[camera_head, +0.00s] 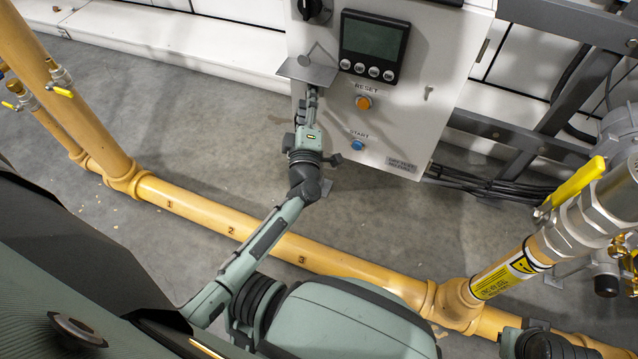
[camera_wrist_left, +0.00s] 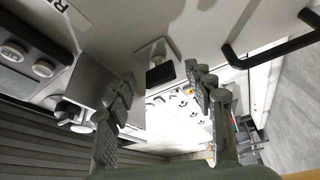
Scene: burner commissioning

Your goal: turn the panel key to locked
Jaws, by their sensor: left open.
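The grey control panel (camera_head: 455,50) stands at the top of the head view. A small pale key-like part (camera_head: 429,92) sits on its right side; its turn position is too small to tell. My left gripper (camera_head: 312,90) is in front of the panel's left edge, well to the left of that part. In the left wrist view the left gripper (camera_wrist_left: 165,85) is open, with its fingers apart and nothing clearly held. A thin grey plate (camera_head: 308,72) lies by its fingertips; it also shows in the left wrist view (camera_wrist_left: 105,65). Whether they touch is unclear. My right gripper is not in view.
The panel carries a display (camera_head: 373,40), an orange RESET button (camera_head: 363,102), a blue START button (camera_head: 357,145) and a black knob (camera_head: 312,9). A yellow pipe (camera_head: 215,225) crosses the floor. A yellow-handled valve (camera_head: 577,182) stands at right.

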